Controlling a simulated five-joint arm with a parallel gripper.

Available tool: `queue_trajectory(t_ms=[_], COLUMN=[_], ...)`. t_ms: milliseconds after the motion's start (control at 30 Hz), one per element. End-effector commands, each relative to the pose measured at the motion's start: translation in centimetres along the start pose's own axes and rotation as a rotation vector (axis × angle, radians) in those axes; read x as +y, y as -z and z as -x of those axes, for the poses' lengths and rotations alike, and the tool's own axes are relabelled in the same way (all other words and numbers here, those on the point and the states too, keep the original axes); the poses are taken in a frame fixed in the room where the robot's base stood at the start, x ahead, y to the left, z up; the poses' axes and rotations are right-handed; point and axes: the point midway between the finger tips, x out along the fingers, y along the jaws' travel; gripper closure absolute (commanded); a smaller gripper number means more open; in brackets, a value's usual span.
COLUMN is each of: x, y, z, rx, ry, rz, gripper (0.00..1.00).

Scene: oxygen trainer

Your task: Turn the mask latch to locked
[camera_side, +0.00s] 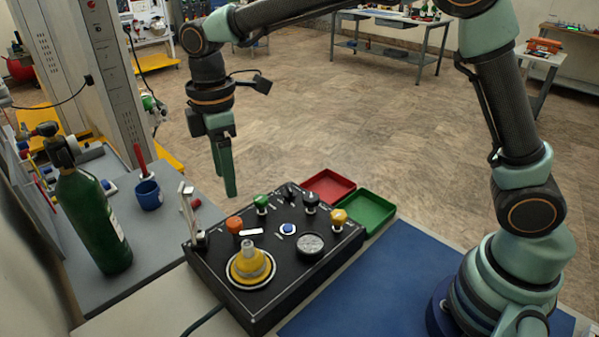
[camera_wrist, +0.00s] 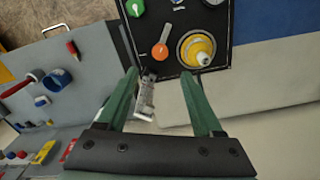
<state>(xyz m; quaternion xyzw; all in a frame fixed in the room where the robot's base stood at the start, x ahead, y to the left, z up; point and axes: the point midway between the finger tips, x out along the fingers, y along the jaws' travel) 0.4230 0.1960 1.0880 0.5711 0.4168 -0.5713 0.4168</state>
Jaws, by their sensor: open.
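The black control panel (camera_side: 290,284) carries a yellow mask-like cone (camera_side: 250,264) in a pale ring. Beside it is an orange knob (camera_side: 234,225), which in the wrist view (camera_wrist: 160,51) has a lever pointing up the picture. No readable label tells me which part is the mask latch. A metallic upright bracket (camera_side: 197,238) stands at the panel's left edge; it also shows between my fingers in the wrist view (camera_wrist: 146,98). My gripper (camera_side: 226,194) points down above the panel's far left side. It is open and empty, with its fingers apart in the wrist view (camera_wrist: 157,74).
Green (camera_side: 261,202), black (camera_side: 311,200) and yellow (camera_side: 339,217) knobs and a blue button (camera_side: 288,229) share the panel. Red (camera_side: 328,187) and green (camera_side: 370,210) trays lie behind. A green cylinder (camera_side: 92,220) and blue cup (camera_side: 148,195) stand left. The blue mat (camera_side: 380,290) is clear.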

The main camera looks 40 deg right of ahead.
Motion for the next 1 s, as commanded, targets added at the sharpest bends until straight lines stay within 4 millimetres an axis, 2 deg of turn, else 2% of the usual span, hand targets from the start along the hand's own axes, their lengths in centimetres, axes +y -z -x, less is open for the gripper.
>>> queue_trajectory(t_ms=[300,500,700,967,1000], x=[-0.1,0.0,0.0,0.0,0.0], y=[-0.1,-0.1,-0.1,-0.1,-0.1], z=[-6.2,-9.1,-10.3,-10.5,-10.5], rx=[-0.004,-0.002,-0.001,0.0,0.0], ry=[0.004,0.002,0.001,0.0,0.0], rz=[-0.003,-0.003,-0.004,-0.004,-0.004], gripper=[0.32,0.32,0.32,0.32,0.36])
